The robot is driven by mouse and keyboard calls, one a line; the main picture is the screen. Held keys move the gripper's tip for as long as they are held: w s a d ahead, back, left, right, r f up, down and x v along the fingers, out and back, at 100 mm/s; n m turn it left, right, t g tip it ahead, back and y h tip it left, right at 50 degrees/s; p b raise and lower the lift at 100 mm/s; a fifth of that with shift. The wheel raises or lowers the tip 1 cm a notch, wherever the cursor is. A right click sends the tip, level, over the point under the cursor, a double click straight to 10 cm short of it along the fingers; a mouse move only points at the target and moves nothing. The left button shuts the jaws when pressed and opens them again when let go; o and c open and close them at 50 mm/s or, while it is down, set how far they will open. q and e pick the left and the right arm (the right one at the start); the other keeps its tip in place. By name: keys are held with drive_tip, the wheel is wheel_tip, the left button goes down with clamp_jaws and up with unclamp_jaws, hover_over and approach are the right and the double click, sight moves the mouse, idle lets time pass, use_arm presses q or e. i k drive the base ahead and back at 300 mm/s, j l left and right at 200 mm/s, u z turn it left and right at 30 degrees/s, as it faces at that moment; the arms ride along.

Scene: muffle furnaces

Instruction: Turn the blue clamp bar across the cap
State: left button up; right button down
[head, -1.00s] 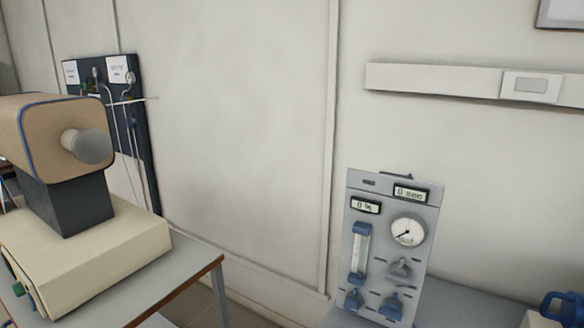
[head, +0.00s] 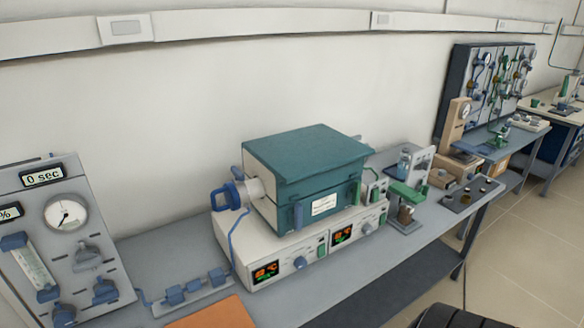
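A teal and white furnace (head: 305,170) stands on a light control base with two lit displays. On its left end is a pale round cap or tube end (head: 254,188). A blue clamp-like part (head: 230,194) sits at that end, with a blue line hanging from it. I cannot tell at this size which way its bar is turned across the cap. Neither of my grippers is in view.
A grey panel (head: 75,245) with a gauge and valves stands at left. Blue fittings (head: 195,287) and an orange plate (head: 212,314) lie in front of the furnace. A green-topped device (head: 408,195) stands to its right. Floor (head: 520,240) is open at right.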

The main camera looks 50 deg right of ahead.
sight(240, 176)
drive_tip(key=z, duration=1.15)
